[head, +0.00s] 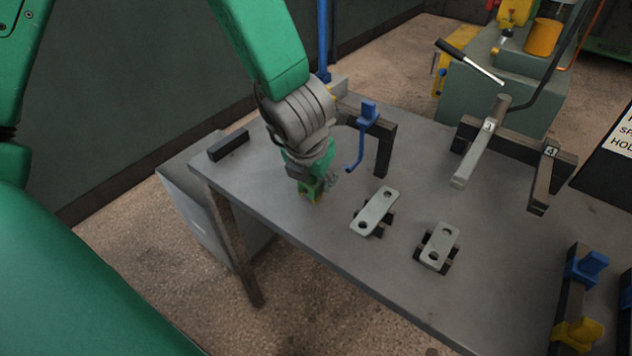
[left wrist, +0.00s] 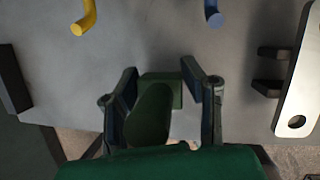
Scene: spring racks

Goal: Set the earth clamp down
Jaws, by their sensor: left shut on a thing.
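The earth clamp is a green piece (left wrist: 152,112) between the two dark fingers of my left gripper (left wrist: 160,92) in the left wrist view. My left gripper (head: 313,190) is shut on it and points down over the left part of the grey table (head: 290,225). In the head view only a little green of the clamp shows below my wrist, and the gripper hides much of it. I cannot tell whether the clamp touches the table top.
A black bar (head: 228,145) lies at the table's left end. A dark frame (head: 384,150) with a blue hook (head: 361,140) stands behind the gripper. Two drilled plates (head: 375,211) (head: 440,246) rest on black blocks to its right. Posts marked 3 (head: 480,140) and 4 (head: 545,178) stand farther right.

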